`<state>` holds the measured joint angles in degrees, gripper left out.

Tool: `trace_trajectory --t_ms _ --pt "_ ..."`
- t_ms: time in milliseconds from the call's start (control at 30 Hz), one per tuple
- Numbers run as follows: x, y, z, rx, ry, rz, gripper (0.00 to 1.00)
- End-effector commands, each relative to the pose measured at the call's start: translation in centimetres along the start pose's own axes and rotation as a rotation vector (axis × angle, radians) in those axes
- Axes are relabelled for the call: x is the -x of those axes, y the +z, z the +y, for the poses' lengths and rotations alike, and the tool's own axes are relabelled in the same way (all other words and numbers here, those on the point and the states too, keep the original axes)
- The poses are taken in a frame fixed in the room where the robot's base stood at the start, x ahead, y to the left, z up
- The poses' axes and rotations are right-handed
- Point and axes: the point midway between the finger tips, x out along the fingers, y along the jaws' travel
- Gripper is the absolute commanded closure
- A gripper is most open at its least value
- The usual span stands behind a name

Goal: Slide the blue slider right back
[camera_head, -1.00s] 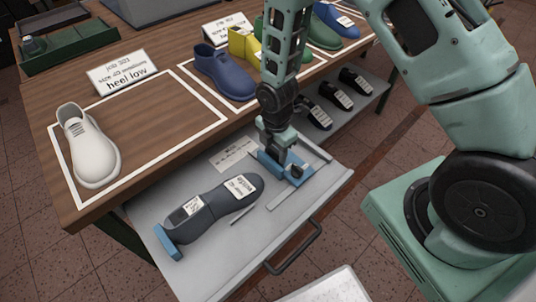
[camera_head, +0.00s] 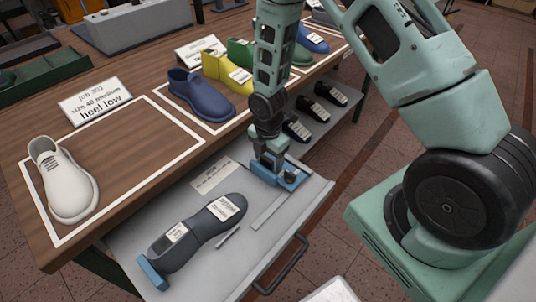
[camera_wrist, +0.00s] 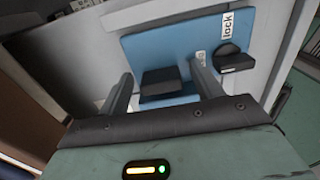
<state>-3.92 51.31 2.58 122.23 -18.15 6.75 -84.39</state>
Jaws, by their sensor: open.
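The blue slider (camera_head: 291,183) is a flat blue plate at the far right end of the grey pull-out tray (camera_head: 210,278). My gripper (camera_head: 268,164) is down over the slider. In the wrist view my gripper (camera_wrist: 161,70) is open, its fingers on either side of a dark raised block (camera_wrist: 165,82) on the blue plate (camera_wrist: 180,45). Finger contact cannot be told. A black knob (camera_wrist: 234,60) sits by a "lock" label.
A wooden bench (camera_head: 110,150) stands behind the tray with a white last (camera_head: 65,180), coloured lasts and a "heel low" card (camera_head: 95,101). Black lasts (camera_head: 313,110) lie on a lower shelf. A tray handle (camera_head: 283,268) juts out in front.

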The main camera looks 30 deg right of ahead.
Motion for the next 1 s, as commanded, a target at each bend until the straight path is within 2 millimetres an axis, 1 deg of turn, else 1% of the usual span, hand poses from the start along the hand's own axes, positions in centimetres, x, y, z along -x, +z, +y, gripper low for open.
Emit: trace_trajectory --t_ms 133,233,367,700,833,1000 --pt "0.8 -0.1 0.1 -0.001 0.001 0.001 0.35" --pt "2.2 0.0 0.1 -0.001 0.004 0.001 0.35" --pt "5.0 0.1 0.2 -0.001 0.007 0.0 0.35" --pt "12.9 0.1 0.1 -0.004 0.006 -0.001 0.35" --pt "15.2 0.1 0.1 -0.001 0.005 -0.002 0.35" --pt "16.9 0.1 0.0 -0.002 0.002 -0.001 0.35"
